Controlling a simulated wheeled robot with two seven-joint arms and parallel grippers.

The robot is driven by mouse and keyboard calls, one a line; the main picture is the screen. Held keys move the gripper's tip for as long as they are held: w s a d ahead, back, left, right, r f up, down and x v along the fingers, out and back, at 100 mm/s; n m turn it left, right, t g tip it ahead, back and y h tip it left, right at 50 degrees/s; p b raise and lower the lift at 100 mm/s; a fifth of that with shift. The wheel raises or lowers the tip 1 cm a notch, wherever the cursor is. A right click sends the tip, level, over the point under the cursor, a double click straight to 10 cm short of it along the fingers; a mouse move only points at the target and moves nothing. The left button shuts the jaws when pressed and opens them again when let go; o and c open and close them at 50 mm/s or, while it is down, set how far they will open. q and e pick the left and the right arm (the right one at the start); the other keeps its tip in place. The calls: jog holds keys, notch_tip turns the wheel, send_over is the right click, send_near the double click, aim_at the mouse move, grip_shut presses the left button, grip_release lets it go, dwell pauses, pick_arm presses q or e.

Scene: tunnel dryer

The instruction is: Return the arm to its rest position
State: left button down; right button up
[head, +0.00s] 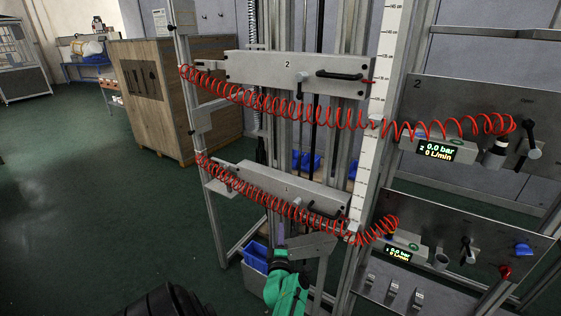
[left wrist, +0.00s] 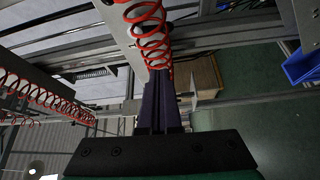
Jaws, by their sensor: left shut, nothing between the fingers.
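My left gripper (head: 280,243) shows low in the head view, at the end of my green arm, in front of the metal frame and below the lower red coiled hose (head: 290,210). In the left wrist view my left gripper (left wrist: 158,100) has its dark fingers together with nothing held between them. A red coiled hose (left wrist: 150,35) hangs close beyond the fingertips in that view; I cannot tell whether it touches them. My right gripper is not in view.
The frame carries an upper plate (head: 300,72) marked 2 and a lower plate (head: 285,183). Two panels with displays (head: 440,151) and valves stand at right. Blue bins (head: 255,255) sit low behind my arm. A wooden crate (head: 160,110) stands at left; the green floor (head: 90,210) there is clear.

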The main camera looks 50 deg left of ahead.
pick_arm(q)
jog(key=shift+s+d+f, duration=0.15)
jog(key=shift+s+f, duration=0.05)
jog(key=shift+s, duration=0.4)
